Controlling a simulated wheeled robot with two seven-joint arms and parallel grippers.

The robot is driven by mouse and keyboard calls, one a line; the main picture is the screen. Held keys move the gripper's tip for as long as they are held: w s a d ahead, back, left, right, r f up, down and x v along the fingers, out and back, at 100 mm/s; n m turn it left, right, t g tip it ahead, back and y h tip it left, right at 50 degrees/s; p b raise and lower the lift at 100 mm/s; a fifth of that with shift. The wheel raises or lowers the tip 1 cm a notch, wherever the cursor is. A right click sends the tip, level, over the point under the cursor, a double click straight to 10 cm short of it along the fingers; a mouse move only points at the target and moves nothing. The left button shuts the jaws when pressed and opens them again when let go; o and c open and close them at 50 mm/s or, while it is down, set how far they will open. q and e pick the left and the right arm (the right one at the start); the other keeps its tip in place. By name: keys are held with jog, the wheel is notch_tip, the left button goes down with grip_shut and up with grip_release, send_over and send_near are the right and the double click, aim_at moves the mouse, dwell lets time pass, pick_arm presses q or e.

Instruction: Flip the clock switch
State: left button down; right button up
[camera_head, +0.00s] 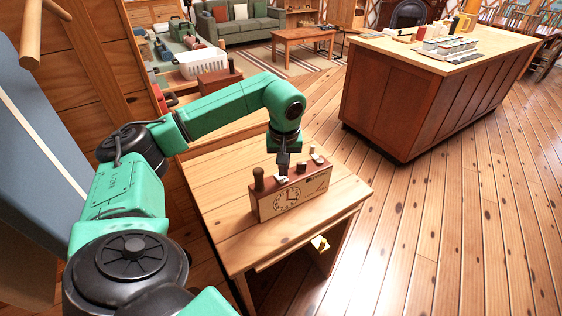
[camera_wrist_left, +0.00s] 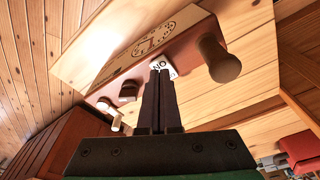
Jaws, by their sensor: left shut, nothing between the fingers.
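The clock (camera_head: 292,196) is a wooden box with a light front bearing a round dial. It stands on a small wooden table (camera_head: 222,188). A dark knob (camera_head: 259,180) rises from its left top end. A small white switch plate (camera_head: 281,179) sits on the brown top beside the knob. In the left wrist view the plate (camera_wrist_left: 168,69) carries dark lettering. My left gripper (camera_head: 282,171) points down at this plate, shut and empty. In the left wrist view its fingertips (camera_wrist_left: 160,72) are at the plate's edge and cover part of it; contact cannot be told. My right gripper is not in view.
Other small knobs (camera_head: 301,168) stand on the clock's right top end. A wooden counter (camera_head: 420,105) with items on top stands at the back right. A white basket (camera_head: 202,63) and a sofa (camera_head: 240,24) are behind. The plank floor on the right is clear.

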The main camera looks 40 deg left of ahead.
aim_at(284, 180)
pick_arm(q)
jog(key=shift+f+b, duration=0.6)
jog(key=shift+f, duration=0.25)
dwell(0.7)
notch_tip(284, 180, up, 7)
jog(key=p, duration=0.6)
jog(key=shift+r, duration=0.1)
dwell(0.4)
